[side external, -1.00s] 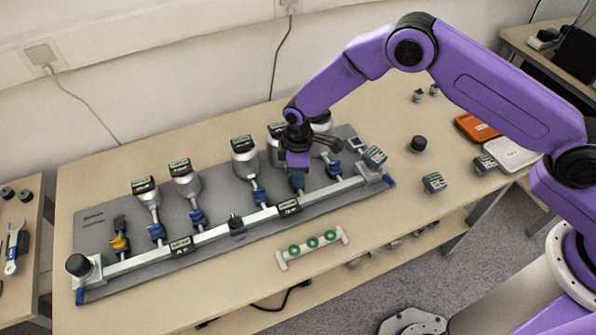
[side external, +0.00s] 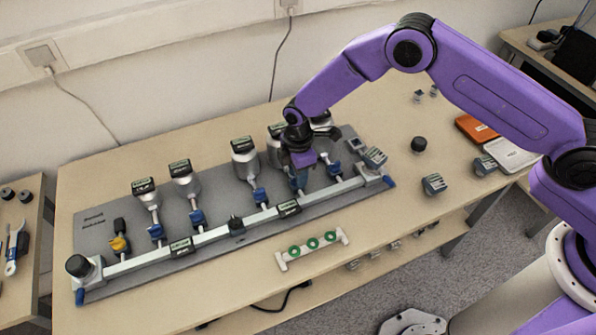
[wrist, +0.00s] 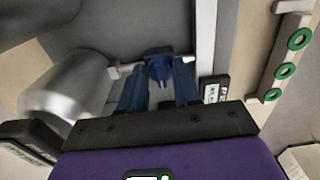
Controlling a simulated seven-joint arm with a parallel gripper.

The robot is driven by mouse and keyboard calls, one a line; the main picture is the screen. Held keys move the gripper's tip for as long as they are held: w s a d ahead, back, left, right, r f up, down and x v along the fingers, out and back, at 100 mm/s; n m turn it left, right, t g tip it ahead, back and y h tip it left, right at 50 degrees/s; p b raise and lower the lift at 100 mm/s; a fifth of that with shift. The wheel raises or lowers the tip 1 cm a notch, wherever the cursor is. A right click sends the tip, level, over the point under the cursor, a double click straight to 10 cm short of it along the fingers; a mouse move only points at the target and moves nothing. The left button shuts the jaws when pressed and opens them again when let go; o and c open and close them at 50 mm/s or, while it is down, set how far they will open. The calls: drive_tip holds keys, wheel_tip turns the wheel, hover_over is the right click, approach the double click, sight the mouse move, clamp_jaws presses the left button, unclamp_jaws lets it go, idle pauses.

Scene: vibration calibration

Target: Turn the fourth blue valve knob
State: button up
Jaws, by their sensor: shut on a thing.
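A row of blue valve knobs runs along the grey panel (side external: 105,232) in the side view: the first (side external: 157,232), second (side external: 198,217), third (side external: 259,196) and one at the right end (side external: 334,170). My gripper (side external: 299,174) is over the fourth from the left and mostly hides it there. In the wrist view the blue knob (wrist: 159,70) sits between the two blue fingertips of my gripper (wrist: 159,84), which are shut on it. The knob is on a thin pipe beside a silver cylinder (wrist: 65,90).
Silver canisters with dark labelled tops, such as this one (side external: 245,160), stand close behind the knobs. A pale rail (side external: 215,234) runs in front. A small rack with green rings (side external: 312,245) lies nearer the table edge.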

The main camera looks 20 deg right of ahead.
drive_tip(key=shift+a, duration=0.1)
drive_tip(key=o, duration=1)
drive_tip(key=shift+r, duration=0.1)
wheel_tip(320, 180, up, 17)
drive_tip(key=shift+r, duration=0.15)
